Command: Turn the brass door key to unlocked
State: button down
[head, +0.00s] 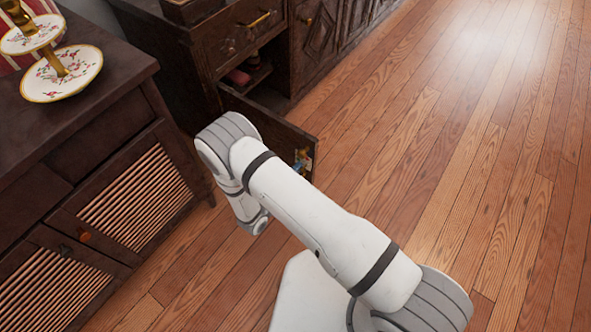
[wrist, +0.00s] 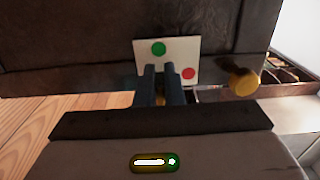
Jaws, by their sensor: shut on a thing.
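In the wrist view, a dark wooden door (wrist: 70,45) carries a pale plate (wrist: 188,52) with a green dot (wrist: 158,48) at upper left and a red dot (wrist: 188,73) at lower right. My gripper (wrist: 160,68) reaches the plate just below the green dot, left of the red dot. Its two dark fingers are nearly together, closed on the brass key (wrist: 160,98); only a sliver of brass shows between them. The key's angle is hidden by the fingers. In the head view, the door (head: 262,122) stands open and my arm hides most of the gripper.
A round brass knob (wrist: 243,82) sticks out of the door right of the plate. The dark cabinet (head: 235,45) is behind the open door. A sideboard (head: 90,125) with a tiered floral stand (head: 62,75) is at left. The wooden floor (head: 470,130) at right is clear.

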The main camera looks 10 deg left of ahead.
dwell(0.3)
jog(key=c, duration=1.5)
grip_release()
jog(key=shift+c, duration=0.2)
jog(key=p+v, duration=0.1)
jog(key=v, duration=0.7)
jog(key=shift+p, duration=0.4)
